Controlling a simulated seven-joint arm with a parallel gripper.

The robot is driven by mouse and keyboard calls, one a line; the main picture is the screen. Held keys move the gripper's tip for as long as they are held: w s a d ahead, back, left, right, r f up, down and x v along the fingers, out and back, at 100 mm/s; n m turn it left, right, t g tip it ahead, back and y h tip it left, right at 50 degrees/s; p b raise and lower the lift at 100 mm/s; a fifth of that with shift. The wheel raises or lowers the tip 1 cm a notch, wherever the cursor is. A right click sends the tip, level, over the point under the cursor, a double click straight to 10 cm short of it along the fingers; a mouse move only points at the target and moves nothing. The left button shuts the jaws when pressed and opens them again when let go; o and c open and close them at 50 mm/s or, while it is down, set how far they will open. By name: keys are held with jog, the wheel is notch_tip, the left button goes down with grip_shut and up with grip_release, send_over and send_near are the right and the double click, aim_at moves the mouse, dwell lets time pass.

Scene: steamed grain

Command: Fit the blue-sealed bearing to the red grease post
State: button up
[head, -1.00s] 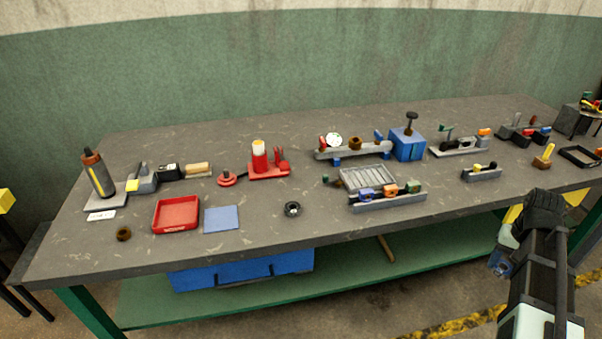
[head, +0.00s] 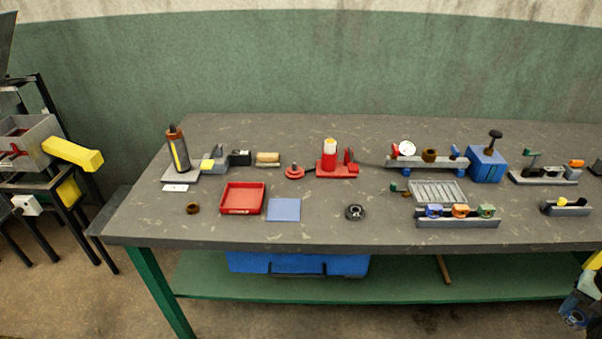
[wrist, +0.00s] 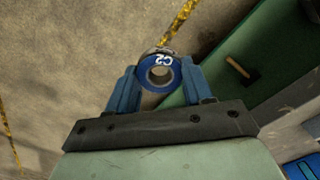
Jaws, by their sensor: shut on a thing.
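My gripper (wrist: 158,92) is shut on the blue-sealed bearing (wrist: 172,87), a ring with a blue face, white marking and an open centre. The jaws grip it from both sides, clear of the bench. In the head view my gripper (head: 575,312) is at the lower right edge, in front of the bench and partly cut off. A red stand (head: 337,170) with a red, pale-topped cylinder is at mid-bench. I cannot tell which is the grease post.
A dark ring (head: 355,212) lies on the bench front, right of a blue mat (head: 284,209) and red tray (head: 243,198). A grey rack (head: 457,222) holds coloured-faced rings. A gauge fixture (head: 427,162) and blue box (head: 487,165) stand behind. Bench front (head: 310,228) is mostly clear.

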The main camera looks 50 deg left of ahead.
dwell(0.3)
jog(key=s+f, duration=0.7)
jog(key=f, duration=0.1)
notch_tip(320, 180, up, 19)
jog(key=n, duration=0.9)
send_over(295, 163)
jog(key=shift+a+r, duration=0.1)
jog(key=shift+r, duration=0.05)
jog(key=shift+f, duration=2.3)
jog(key=shift+f, duration=1.5)
